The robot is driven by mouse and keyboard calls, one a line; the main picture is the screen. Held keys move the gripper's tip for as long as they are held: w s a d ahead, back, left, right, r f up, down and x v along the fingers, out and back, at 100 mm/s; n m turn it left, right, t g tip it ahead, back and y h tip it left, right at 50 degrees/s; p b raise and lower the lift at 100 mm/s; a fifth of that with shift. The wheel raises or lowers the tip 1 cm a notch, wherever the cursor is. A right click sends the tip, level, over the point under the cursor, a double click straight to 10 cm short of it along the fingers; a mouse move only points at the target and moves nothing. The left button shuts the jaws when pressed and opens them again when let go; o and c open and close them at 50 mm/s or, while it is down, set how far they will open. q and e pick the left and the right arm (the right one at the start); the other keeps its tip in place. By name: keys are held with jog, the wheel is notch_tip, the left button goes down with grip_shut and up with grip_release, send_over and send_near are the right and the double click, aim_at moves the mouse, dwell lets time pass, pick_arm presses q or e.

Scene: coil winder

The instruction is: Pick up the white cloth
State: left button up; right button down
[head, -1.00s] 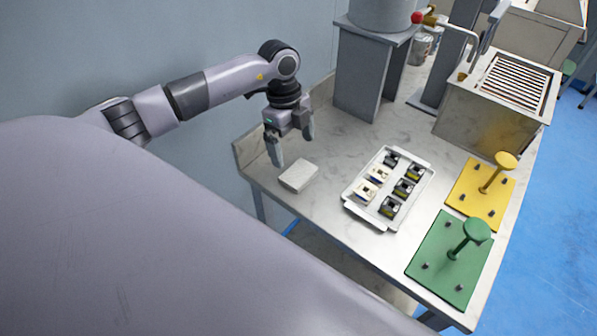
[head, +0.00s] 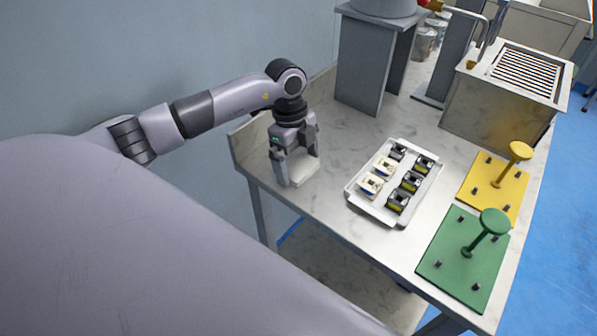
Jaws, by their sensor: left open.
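The white cloth (head: 303,171) is a small folded pad lying on the table near its left front edge. My left gripper (head: 298,168) points down at the cloth, with its fingers apart. One finger is at the cloth's left side and the other is at its far right side. The gripper hides part of the cloth, and I cannot tell whether the fingers touch it. My right gripper is not in the view.
A white tray (head: 376,211) with several small coil parts stands right of the cloth. A yellow plate (head: 480,188) and a green plate (head: 445,250), each with a knobbed post, lie farther right. A grey stand (head: 362,65) is behind. Bare table lies between cloth and tray.

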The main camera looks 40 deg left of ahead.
aim_at(298, 164)
pick_arm(q)
jog(key=c, duration=0.8)
jog(key=shift+o, duration=0.2)
jog(key=shift+r, duration=0.1)
notch_tip(298, 164, up, 20)
jog(key=shift+p, duration=0.35)
